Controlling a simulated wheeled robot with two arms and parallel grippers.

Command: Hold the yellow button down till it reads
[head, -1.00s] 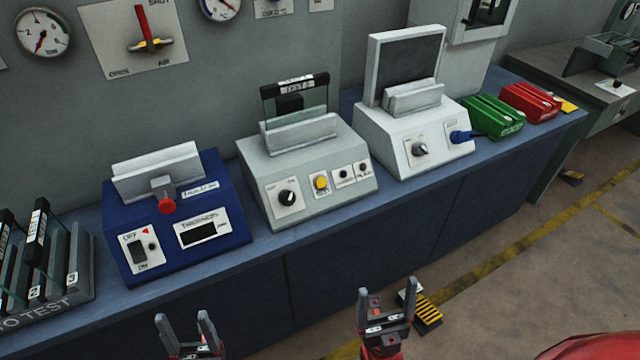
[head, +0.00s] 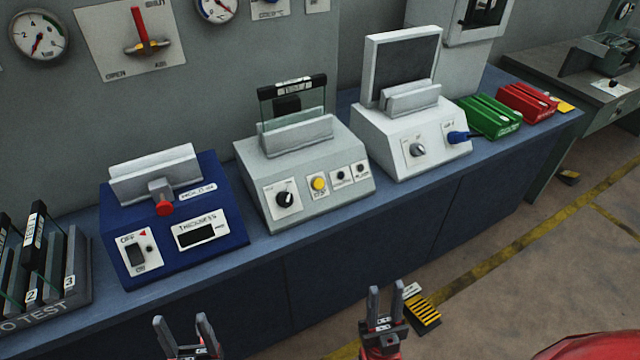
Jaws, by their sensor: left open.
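The yellow button (head: 318,184) is on the sloped front of the grey tester (head: 300,158), between a black knob (head: 285,199) and two small dark sockets. A glass plate with a dark top strip (head: 291,88) stands upright in the tester's slot. No gripper touches the button. My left gripper (head: 182,328) is at the bottom edge, open and empty, in front of the bench. My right gripper (head: 385,300) is below and right of the tester, in front of the bench. Its fingers point up, with a narrow empty gap between them.
A blue thickness unit (head: 215,259) with a blank dark display stands left of the tester. A rack of plates (head: 75,285) is at far left. A white unit with a screen (head: 405,120), a green block (head: 489,117) and a red block (head: 526,102) stand right.

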